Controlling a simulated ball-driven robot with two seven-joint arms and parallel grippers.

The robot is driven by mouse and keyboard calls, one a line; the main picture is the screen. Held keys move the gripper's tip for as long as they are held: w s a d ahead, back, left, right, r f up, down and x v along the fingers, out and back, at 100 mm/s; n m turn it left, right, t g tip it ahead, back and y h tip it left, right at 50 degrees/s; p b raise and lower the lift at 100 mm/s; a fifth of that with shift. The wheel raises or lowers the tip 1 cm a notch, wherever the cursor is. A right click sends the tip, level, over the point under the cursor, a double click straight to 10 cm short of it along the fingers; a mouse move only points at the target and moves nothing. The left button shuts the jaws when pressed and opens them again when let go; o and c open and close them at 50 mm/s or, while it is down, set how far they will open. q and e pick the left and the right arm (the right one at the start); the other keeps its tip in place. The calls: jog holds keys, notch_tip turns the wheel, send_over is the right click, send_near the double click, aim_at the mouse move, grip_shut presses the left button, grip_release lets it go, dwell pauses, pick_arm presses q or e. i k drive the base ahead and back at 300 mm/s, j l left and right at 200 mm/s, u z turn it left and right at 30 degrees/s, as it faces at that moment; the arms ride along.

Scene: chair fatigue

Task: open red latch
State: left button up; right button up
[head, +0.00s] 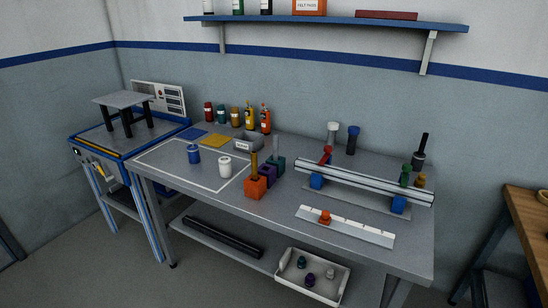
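A red latch (326,155) stands at the left end of a silver rail (365,182) on the grey workbench (300,234). It looks like a short tilted lever above a blue block (316,181); whether it is open or closed is too small to tell. A green piece (406,176) sits near the rail's right end. Neither of my grippers is in view.
A pale strip with an orange-red knob (325,217) lies in front of the rail. Orange, purple and teal blocks stand left of it. Blue (193,154) and white (225,167) jars stand further left. A shelf (330,21) hangs above.

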aim_at(328, 149)
jog(key=i+j, duration=0.35)
jog(key=i, duration=0.2)
jog(key=i+j+z, duration=0.1)
jog(key=z, duration=0.35)
jog(key=i+j+z, duration=0.15)
jog(key=z, duration=0.3)
jog(key=i+j+z, duration=0.1)
jog(key=z, duration=0.4)
